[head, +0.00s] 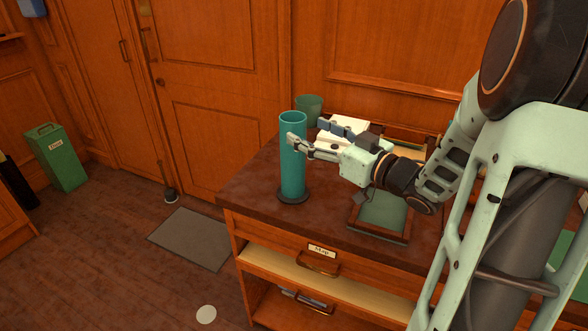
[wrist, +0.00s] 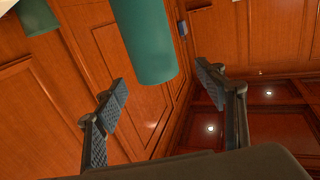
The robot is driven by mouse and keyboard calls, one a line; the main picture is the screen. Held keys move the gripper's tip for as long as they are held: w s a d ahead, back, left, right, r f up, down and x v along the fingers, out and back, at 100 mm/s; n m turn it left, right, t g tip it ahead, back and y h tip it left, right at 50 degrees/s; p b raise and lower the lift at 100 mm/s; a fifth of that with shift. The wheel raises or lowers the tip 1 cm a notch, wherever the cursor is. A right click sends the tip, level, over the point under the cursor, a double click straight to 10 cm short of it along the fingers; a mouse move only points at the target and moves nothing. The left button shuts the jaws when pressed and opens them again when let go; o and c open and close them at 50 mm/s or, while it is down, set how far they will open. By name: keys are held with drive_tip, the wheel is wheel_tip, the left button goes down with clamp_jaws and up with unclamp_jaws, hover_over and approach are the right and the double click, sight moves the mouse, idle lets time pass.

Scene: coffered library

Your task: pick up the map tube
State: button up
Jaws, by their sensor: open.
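The map tube (head: 292,165) is a tall teal cylinder standing upright on a dark round base near the left end of the brown cabinet top (head: 250,190). My gripper (head: 307,131) is open, at the upper part of the tube on its right side. In the head view one finger overlaps the tube's front and the other lies to the right. In the wrist view the tube (wrist: 145,40) shows at the top, between the spread fingers of my gripper (wrist: 161,79). I see no finger clearly touching it.
A dark green cup (head: 309,106) stands behind the tube, and a white box (head: 346,126) lies behind my gripper. A wood-framed tray (head: 366,228) lies at the front right of the top. A green bin (head: 62,160) and grey mat (head: 190,238) are on the floor.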

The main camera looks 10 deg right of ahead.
sight(301, 126)
drive_tip(key=x, duration=0.6)
drive_tip(key=shift+w, duration=0.5)
clamp_jaws()
